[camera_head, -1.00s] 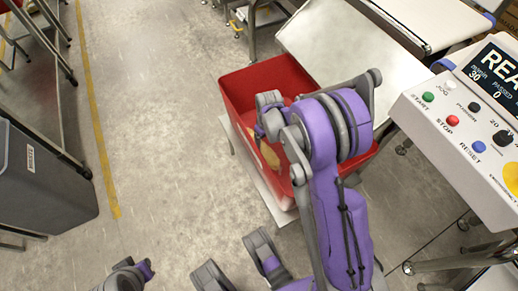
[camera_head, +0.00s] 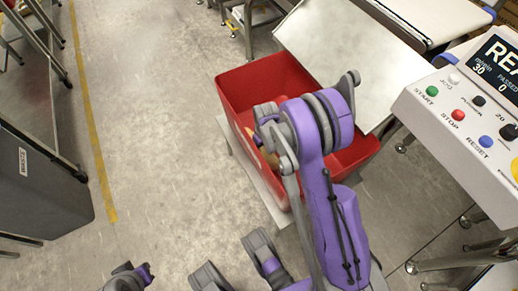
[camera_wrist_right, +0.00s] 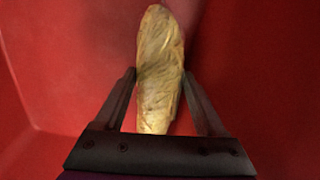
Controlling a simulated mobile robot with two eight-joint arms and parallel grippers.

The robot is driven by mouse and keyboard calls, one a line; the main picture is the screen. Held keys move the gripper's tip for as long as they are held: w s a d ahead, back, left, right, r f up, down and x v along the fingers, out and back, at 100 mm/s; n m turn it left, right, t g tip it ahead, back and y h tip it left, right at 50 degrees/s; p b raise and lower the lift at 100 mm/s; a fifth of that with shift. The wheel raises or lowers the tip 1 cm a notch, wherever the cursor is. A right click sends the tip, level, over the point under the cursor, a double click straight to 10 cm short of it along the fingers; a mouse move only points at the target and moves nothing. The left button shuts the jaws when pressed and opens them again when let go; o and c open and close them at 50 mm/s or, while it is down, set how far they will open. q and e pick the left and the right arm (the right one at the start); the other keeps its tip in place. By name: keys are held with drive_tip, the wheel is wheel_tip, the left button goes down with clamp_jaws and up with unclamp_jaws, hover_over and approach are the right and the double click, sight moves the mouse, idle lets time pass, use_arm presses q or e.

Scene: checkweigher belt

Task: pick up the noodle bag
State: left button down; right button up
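The noodle bag (camera_wrist_right: 160,65) is a long, pale yellow packet inside a red bin (camera_head: 238,92). In the right wrist view it stretches away from my right gripper (camera_wrist_right: 160,74), whose two fingers lie one on each side of its near part. The fingers are apart, with only narrow gaps to the bag; whether they touch it I cannot tell. In the head view my right arm reaches into the bin and hides its gripper and most of the bag.
The red bin stands on a low pale stand (camera_head: 237,150), its walls around my right gripper. A grey sloping plate (camera_head: 340,50) adjoins its back right. A control panel (camera_head: 465,120) stands at right, a grey waste bin (camera_head: 40,185) at left. The floor between is open.

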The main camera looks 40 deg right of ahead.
clamp_jaws()
drive_tip(key=shift+r, duration=0.1)
